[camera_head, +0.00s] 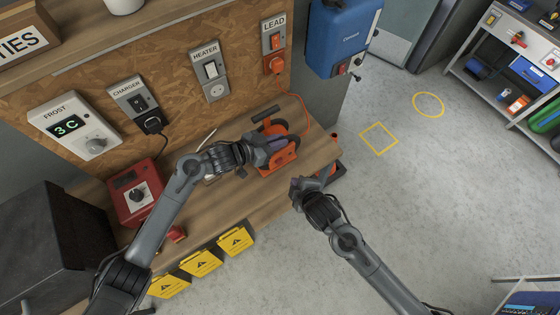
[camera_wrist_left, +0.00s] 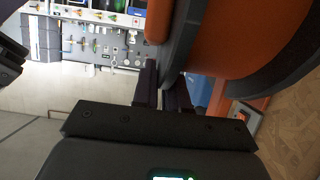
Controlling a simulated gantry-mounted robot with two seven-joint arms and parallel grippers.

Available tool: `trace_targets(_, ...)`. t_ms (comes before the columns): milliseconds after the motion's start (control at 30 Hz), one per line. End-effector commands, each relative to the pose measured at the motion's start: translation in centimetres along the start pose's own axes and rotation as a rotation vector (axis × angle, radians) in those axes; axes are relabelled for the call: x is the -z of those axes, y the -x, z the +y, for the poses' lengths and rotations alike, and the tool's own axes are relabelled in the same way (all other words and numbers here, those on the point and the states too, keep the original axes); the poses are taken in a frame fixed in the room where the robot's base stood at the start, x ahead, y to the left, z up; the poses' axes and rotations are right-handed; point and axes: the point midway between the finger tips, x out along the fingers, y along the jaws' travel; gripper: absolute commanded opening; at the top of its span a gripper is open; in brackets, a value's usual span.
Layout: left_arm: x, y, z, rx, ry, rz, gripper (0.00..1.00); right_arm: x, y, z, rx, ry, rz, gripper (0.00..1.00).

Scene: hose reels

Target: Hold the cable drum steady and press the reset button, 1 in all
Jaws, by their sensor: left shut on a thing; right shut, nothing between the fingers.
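The cable drum (camera_head: 290,156), orange with dark round flanges and a bar handle, stands on the wooden bench near its right end. My left gripper (camera_head: 267,147) is shut on the near left part of the drum. In the left wrist view its fingers (camera_wrist_left: 163,88) meet at the drum's dark rim, beside the orange drum face (camera_wrist_left: 225,35). My right gripper (camera_head: 298,186) is shut and empty, just off the bench's front edge, below and right of the drum and apart from it. I cannot make out the reset button.
An orange cable (camera_head: 304,108) runs from the drum toward the LEAD socket (camera_head: 275,65). A red box with a dial (camera_head: 135,195) stands on the bench's left part. Yellow warning bins (camera_head: 203,262) hang at the front edge.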

Motion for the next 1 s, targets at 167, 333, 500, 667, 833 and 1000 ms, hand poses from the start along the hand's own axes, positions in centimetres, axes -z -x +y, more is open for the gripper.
trace_targets(167, -0.02, 0.0, 0.0, 0.0, 0.0, 0.0, 0.0, 0.01, -0.01, 0.0, 0.0, 0.0, 0.0, 0.0)
trace_targets(333, -0.02, 0.0, 0.0, 0.0, 0.0, 0.0, 0.0, 0.02, -0.02, 0.0, 0.0, 0.0, 0.0, 0.0)
trace_targets(500, -0.02, 0.0, 0.0, 0.0, 0.0, 0.0, 0.17, 0.02, -0.02, 0.01, 0.0, 0.0, 0.0, 0.0)
trace_targets(667, -0.02, 0.0, 0.0, 0.0, 0.0, 0.0, 0.42, 0.02, -0.02, 0.01, 0.0, 0.0, 0.0, 0.0)
trace_targets(833, -0.01, 0.0, -0.01, 0.0, 0.0, 0.0, 0.43, 0.02, -0.02, 0.01, 0.0, 0.0, 0.0, 0.0)
trace_targets(1000, -0.02, 0.18, -0.03, 0.0, 0.0, 0.0, 0.43, 0.02, -0.02, 0.01, 0.0, 0.0, 0.0, 0.0)
